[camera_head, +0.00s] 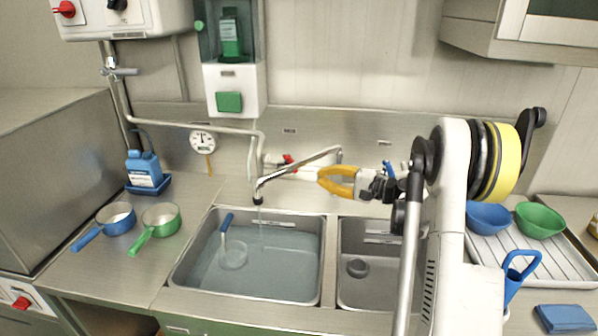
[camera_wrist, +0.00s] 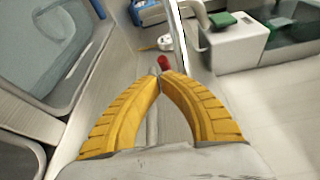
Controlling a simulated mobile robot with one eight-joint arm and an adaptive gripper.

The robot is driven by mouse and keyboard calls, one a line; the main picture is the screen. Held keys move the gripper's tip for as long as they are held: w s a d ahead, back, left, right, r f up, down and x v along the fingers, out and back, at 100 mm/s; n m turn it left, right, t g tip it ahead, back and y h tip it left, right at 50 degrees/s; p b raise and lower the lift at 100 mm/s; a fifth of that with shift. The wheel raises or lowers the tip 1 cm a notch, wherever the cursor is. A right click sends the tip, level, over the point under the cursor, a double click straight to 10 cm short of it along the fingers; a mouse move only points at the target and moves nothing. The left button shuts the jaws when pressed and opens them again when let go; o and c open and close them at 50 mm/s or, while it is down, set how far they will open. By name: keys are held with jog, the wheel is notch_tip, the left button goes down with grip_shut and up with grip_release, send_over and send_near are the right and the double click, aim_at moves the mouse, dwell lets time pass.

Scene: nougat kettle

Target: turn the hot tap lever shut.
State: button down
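The hot tap lever has a red end (camera_head: 288,159) and sits at the back of the sink, by the base of the chrome tap (camera_head: 300,168). The red end also shows in the wrist view (camera_wrist: 163,63), just beyond my fingertips. My gripper (camera_head: 320,177) has yellow fingers that meet or nearly meet at the tips, with nothing seen between them. It is to the right of the red lever and appears apart from it. A thin stream of water (camera_head: 261,232) runs from the spout into the left basin. The lever's lower part is hard to make out.
The left basin (camera_head: 205,240) holds water and a blue-handled thing (camera_head: 225,225). A blue lever (camera_head: 388,167) is behind my wrist. Two pans (camera_head: 117,216) (camera_head: 161,217) and a blue bottle (camera_head: 143,168) stand left.

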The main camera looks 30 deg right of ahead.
jog(key=s+d+f+m+t, duration=0.1)
jog(key=s+d+f+t, duration=0.15)
jog(key=d, duration=0.45)
jog(key=b, duration=0.3)
send_near(290, 161)
jog(key=w+d+f, duration=0.1)
jog(key=w+f, duration=0.1)
jog(key=w, duration=0.2)
jog(key=shift+w+a+r+y+b, duration=0.2)
jog(key=shift+a+b, duration=0.15)
jog(key=shift+a, duration=0.4)
jog(key=shift+w+a+r+y+b, duration=0.1)
jog(key=shift+w+a+r+b, duration=0.2)
jog(key=shift+a, duration=0.45)
jog(key=shift+s+f, duration=0.1)
jog(key=shift+s, duration=0.05)
jog(key=a, duration=0.4)
jog(key=shift+w+a, duration=0.2)
jog(key=shift+w, duration=0.05)
